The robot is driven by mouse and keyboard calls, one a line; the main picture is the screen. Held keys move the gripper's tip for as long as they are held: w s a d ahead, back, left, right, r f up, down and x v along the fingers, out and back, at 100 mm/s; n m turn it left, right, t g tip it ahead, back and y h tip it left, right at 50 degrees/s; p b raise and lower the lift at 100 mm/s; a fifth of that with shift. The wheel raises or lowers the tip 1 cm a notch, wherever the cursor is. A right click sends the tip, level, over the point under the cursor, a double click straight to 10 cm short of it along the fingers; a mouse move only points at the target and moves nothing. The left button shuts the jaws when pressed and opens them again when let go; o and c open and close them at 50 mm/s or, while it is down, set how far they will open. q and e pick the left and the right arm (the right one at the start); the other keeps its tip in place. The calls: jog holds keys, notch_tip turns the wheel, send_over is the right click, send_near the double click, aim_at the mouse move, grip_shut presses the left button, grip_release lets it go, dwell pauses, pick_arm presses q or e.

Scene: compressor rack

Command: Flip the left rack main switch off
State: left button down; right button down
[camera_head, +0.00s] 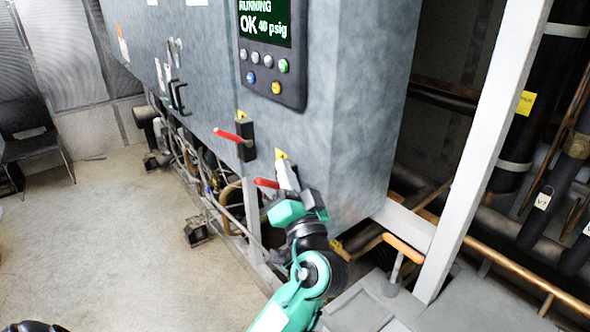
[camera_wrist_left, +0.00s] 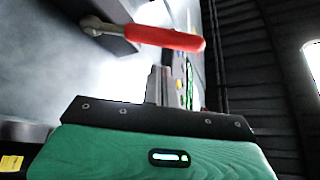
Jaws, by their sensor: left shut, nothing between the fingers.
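Two red-handled switches sit on the grey cabinet front in the head view. The left switch (camera_head: 230,135) has its red lever pointing left from a black plate. The right switch (camera_head: 266,183) is lower and nearer, and its lever also points left. My left gripper (camera_head: 285,172) is shut and empty, right beside the right switch and partly covering its plate. Whether they touch is unclear. In the left wrist view, a red lever (camera_wrist_left: 165,38) on a grey pivot lies close to the shut fingers (camera_wrist_left: 160,85); I cannot tell which switch it is.
A control panel (camera_head: 271,50) reading "OK 40 psig" is above the switches. A white post (camera_head: 490,150) and pipes stand to the right. An orange-handled valve (camera_head: 403,249) is low beside my arm. The floor (camera_head: 100,240) at left is mostly clear.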

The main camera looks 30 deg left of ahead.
pick_arm(q)
jog(key=shift+s+a+f+p, duration=0.25)
jog(key=shift+s+f, duration=0.1)
jog(key=shift+f, duration=0.2)
jog(key=shift+s+a+f+p, duration=0.1)
jog(key=shift+s+a+f, duration=0.2)
jog(key=shift+f, duration=0.2)
jog(key=shift+s, duration=0.1)
